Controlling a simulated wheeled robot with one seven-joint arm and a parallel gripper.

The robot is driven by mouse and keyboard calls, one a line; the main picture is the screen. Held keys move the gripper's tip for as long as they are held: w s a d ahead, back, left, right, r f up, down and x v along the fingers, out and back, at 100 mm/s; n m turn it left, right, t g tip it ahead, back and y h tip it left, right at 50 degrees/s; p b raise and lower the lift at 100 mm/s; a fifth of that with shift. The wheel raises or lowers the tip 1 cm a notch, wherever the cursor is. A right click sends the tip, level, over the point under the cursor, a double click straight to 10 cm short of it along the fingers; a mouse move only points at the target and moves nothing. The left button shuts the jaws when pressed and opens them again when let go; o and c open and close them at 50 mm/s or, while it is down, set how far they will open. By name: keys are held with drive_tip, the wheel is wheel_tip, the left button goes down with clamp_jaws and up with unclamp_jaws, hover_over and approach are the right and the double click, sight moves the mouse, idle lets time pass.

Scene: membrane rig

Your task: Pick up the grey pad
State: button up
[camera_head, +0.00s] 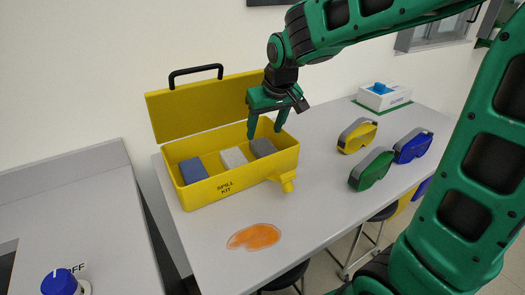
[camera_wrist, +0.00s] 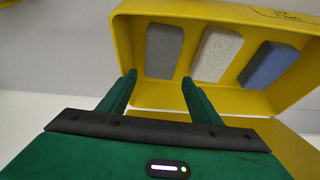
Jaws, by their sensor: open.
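The grey pad (camera_head: 263,147) lies in the right end of the open yellow spill kit box (camera_head: 240,184). In the wrist view the grey pad (camera_wrist: 164,51) is the leftmost of three pads, just beyond the fingertips. My gripper (camera_head: 266,131) is above that end of the box, fingers pointing down. In the wrist view my gripper (camera_wrist: 159,80) is open, with nothing between its fingers. The fingers look apart from the pad; the exact gap is hard to tell.
A pale speckled pad (camera_head: 233,158) and a blue pad (camera_head: 193,169) lie left of the grey one. The raised lid (camera_head: 198,110) stands behind. An orange spill (camera_head: 254,236) is in front.

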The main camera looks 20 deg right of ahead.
sight(261, 142)
drive_tip(key=shift+x, duration=3.1)
drive_tip(key=c, duration=0.8)
